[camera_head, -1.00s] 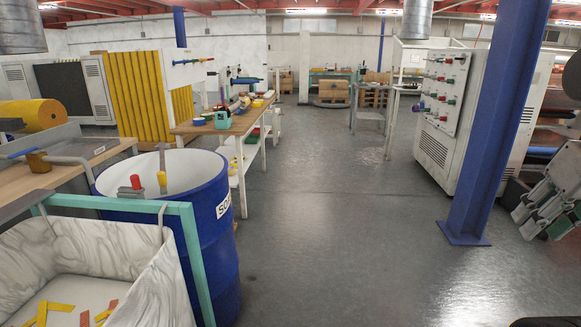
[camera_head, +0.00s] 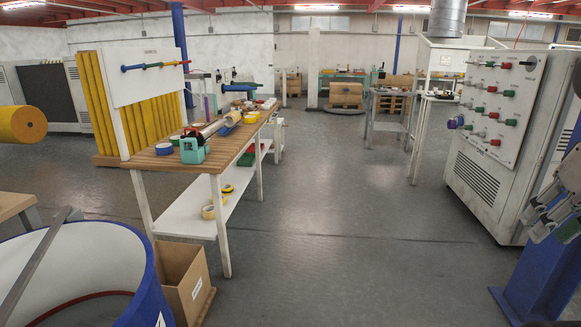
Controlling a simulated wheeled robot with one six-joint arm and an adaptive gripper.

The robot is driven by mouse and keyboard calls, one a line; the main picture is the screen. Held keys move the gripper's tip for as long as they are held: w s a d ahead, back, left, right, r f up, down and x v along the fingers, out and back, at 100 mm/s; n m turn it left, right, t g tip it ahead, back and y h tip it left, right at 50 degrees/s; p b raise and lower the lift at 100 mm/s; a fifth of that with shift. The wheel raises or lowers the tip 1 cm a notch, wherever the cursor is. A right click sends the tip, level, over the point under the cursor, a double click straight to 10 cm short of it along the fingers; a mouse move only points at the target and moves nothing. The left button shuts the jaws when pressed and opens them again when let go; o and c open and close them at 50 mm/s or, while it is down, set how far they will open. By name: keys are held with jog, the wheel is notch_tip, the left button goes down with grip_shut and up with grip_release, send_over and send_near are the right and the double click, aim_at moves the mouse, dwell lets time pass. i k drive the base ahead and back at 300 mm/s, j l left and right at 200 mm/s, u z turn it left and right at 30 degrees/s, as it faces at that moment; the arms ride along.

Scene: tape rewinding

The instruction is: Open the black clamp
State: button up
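I cannot make out a black clamp for certain. The white machine (camera_head: 480,187) at the right has a front panel (camera_head: 490,100) with several small red, green, purple and dark knobs or pegs, too small to identify. My gripper (camera_head: 550,222) shows at the right edge, grey with pale fingertips and green parts. It is in the air, apart from the machine, and cut off by the frame. Whether its fingers are open or shut is unclear.
A wooden workbench (camera_head: 163,158) with tape rolls and a teal dispenser (camera_head: 194,150) stands left of centre. A cardboard box (camera_head: 187,280) and a blue drum (camera_head: 150,290) are at lower left. A blue post (camera_head: 545,265) is at lower right. The middle floor is clear.

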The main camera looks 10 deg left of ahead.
aim_at(184, 136)
jog(key=i+u, duration=0.15)
jog(key=i, duration=0.4)
jog(key=i+u, duration=0.15)
jog(key=i, duration=0.4)
jog(key=i+l+u, duration=0.2)
jog(key=i, duration=0.4)
jog(key=i+u, duration=0.75)
jog(key=u, duration=0.2)
jog(key=i+l+u, duration=0.3)
jog(key=u, duration=0.2)
jog(key=i+l+u, duration=0.25)
jog(key=u, duration=0.15)
jog(key=i+l+u, duration=0.35)
jog(key=i+l, duration=0.05)
jog(key=i, duration=0.05)
